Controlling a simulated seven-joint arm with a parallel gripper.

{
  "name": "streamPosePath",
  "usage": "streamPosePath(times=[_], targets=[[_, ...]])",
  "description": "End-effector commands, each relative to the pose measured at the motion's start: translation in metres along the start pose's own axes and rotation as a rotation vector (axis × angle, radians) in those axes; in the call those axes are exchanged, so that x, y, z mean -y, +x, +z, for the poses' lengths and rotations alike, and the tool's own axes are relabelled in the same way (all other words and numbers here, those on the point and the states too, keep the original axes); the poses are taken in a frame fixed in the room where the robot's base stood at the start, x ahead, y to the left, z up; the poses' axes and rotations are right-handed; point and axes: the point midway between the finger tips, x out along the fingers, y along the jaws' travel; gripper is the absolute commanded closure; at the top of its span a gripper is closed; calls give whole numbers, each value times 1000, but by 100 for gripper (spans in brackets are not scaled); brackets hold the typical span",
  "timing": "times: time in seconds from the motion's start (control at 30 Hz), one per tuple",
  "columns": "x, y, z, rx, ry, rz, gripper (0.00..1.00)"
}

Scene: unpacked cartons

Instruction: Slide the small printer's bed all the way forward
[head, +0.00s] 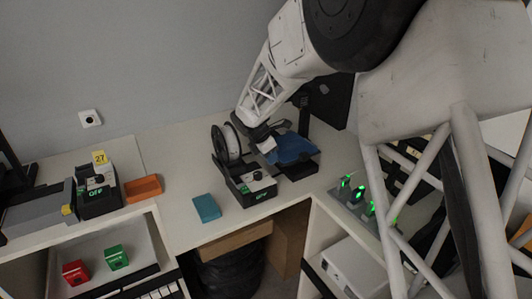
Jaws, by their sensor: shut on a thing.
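The small printer (250,190) stands on the white worktop in the middle of the head view, with a black body and a front control box with a green-lit label. Its flat blue bed (294,149) lies to the right of the control box, over a black base. My gripper (267,147) reaches down from above and is shut at the left edge of the bed. The fingertips are small and partly hidden by the gripper's own body, so the exact grip is hard to see.
A white spool (228,144) stands behind the control box. A panel with green-lit switches (360,199) is at the right. The worktop's front edge is close to the printer.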

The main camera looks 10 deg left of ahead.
Motion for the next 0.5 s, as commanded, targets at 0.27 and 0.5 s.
streamPosePath(times=[0.27,0.5], targets=[[27,-1,0,0,0,1,100],[30,0,0,0,-1,-3,100]])
